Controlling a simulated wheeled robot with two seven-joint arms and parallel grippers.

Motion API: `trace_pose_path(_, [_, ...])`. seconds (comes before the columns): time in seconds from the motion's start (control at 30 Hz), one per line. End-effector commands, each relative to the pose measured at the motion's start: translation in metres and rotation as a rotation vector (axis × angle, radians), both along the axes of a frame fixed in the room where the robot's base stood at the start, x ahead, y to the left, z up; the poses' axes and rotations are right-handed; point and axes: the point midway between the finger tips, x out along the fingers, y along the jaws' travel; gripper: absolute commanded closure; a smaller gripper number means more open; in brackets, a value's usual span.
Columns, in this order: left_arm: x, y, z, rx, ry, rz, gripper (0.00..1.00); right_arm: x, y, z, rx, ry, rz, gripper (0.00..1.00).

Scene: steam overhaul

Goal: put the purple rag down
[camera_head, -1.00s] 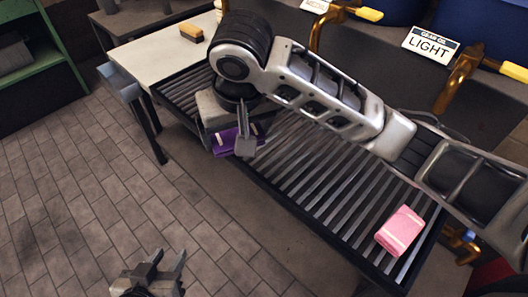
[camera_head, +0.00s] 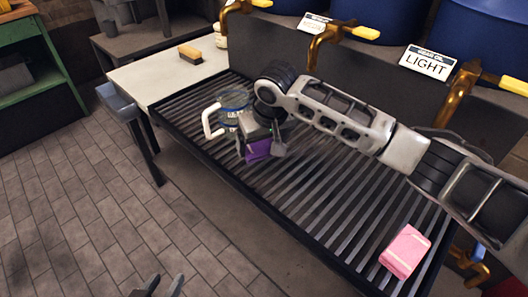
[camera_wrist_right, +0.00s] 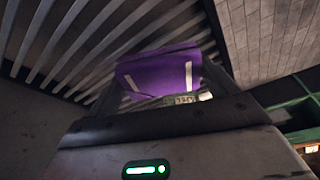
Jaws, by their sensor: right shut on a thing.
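The purple rag (camera_head: 258,151) is a folded cloth with pale stripes, in the jaws of my right gripper (camera_head: 262,149) over the left half of the slatted grate. In the right wrist view the rag (camera_wrist_right: 158,74) sits between the fingers, with slats behind it. I cannot tell whether the rag touches the slats. My left gripper (camera_head: 161,285) shows only its fingertips at the bottom edge, spread apart and empty, over the floor.
A clear jug (camera_head: 233,99) with a white handle stands on the grate just left of my right gripper. A pink rag (camera_head: 405,250) lies at the grate's near right end. A brush (camera_head: 190,53) lies on the pale tabletop (camera_head: 158,80). Brass taps (camera_head: 325,45) line the back. The middle slats are clear.

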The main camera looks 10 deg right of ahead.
Motion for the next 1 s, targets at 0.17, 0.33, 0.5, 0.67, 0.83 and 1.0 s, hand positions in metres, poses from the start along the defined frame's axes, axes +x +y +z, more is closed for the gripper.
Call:
trace_pose_path(0.17, [-0.002,-0.001,-0.002,-0.006,0.004,0.002,0.64,0.002,-0.003,-0.027,-0.003,0.001,-0.002,0.33])
trace_pose_path(0.33, [-0.002,-0.001,0.0,-0.009,0.001,0.003,0.64,0.002,-0.003,-0.034,-0.002,-0.001,-0.001,0.33])
trace_pose_path(0.5, [-0.002,-0.001,0.001,-0.009,-0.001,0.004,0.64,0.002,-0.003,-0.033,-0.002,0.0,-0.002,0.33])
trace_pose_path(0.67, [-0.002,0.0,0.001,-0.008,-0.002,0.004,0.64,0.002,-0.002,-0.036,-0.001,0.0,-0.001,0.03])
trace_pose_path(0.83, [0.0,0.0,0.0,-0.006,-0.002,0.003,0.64,0.002,-0.002,-0.036,-0.001,0.0,0.0,0.0])
trace_pose_path(1.0, [0.0,0.0,-0.001,-0.006,-0.001,0.004,0.64,0.001,-0.002,-0.029,0.0,-0.002,0.001,0.0])
